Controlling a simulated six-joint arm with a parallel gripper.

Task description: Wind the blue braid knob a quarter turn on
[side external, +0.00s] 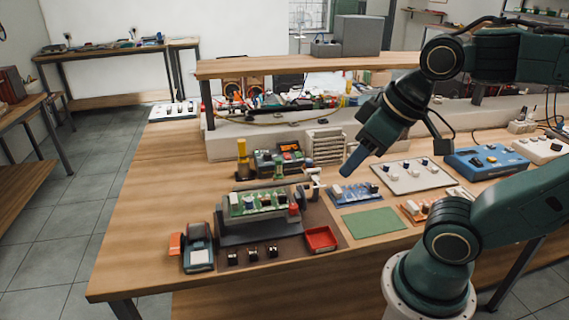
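My gripper (352,162) hangs over the right half of the wooden bench, its blue finger part pointing down and left. It is seen edge-on, so the gap between the fingers does not show. It appears to be above the bench and apart from the things below. No blue braid knob can be told for certain. A pale panel (410,180) right of my gripper carries several small knobs, some dark blue. A blue box (462,160) with small knobs stands further right. A blue board (347,201) with pale parts lies just below my gripper.
A green circuit board (251,209) sits in a grey holder on a dark mat, near a red tray (320,239). A green mat (375,222) lies flat. A raised shelf (290,67) runs behind. The bench's left front (140,255) is bare.

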